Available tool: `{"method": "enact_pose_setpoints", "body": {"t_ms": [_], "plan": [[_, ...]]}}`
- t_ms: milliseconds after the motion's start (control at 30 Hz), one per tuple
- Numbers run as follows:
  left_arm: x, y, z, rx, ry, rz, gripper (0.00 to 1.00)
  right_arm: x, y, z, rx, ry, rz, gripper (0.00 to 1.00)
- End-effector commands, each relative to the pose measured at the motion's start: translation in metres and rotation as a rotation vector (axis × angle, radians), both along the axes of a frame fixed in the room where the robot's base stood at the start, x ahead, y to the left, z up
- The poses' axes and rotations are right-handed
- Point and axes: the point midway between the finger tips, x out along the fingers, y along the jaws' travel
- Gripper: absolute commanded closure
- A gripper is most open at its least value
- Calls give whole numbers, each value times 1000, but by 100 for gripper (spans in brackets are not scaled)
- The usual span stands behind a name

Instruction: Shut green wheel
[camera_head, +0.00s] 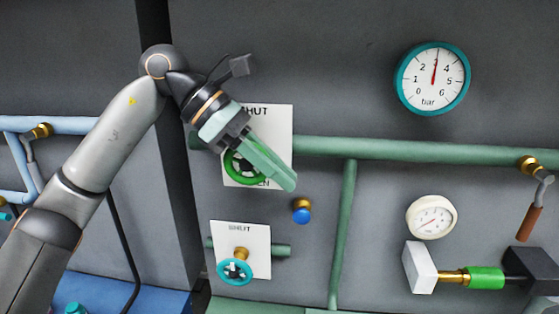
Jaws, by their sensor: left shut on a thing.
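The green wheel (236,169) is on the wall in front of a white plate (279,122) lettered SHUT at the top; the lower lettering is partly covered. My left gripper (284,178) reaches in from the upper left, its long green fingers lying across the wheel's right side. The fingers are shut, on the green wheel as it appears, and hide much of its upper and right rim. The wheel's lower left rim and part of its hub show. My right gripper is not in view.
Below is a teal wheel (235,271) on its own white plate (256,238). A blue knob (302,212) sits right of the fingers. A green pipe (400,149) runs right, under a teal-rimmed gauge (433,78). A smaller gauge (431,216) hangs lower right.

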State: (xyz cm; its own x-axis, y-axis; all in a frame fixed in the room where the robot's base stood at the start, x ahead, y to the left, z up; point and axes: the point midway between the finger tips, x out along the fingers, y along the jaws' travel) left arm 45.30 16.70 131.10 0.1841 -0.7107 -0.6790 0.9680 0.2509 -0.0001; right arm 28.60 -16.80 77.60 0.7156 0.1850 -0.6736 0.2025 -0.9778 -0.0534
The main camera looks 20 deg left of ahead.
Motion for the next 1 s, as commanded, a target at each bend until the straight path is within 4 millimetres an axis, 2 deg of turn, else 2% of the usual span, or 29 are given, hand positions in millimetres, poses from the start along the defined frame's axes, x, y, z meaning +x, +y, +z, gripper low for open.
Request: {"method": "enact_pose_setpoints", "body": {"t_ms": [467, 500, 733, 1000], "plan": [[0, 0, -2, 17, 5, 1, 100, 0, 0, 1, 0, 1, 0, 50], [0, 0, -2, 17, 5, 1, 80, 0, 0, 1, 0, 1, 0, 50], [0, 0, -1, 15, 4, 0, 54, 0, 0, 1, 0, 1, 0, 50], [0, 1, 0, 14, 4, 0, 52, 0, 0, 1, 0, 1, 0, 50]]}}
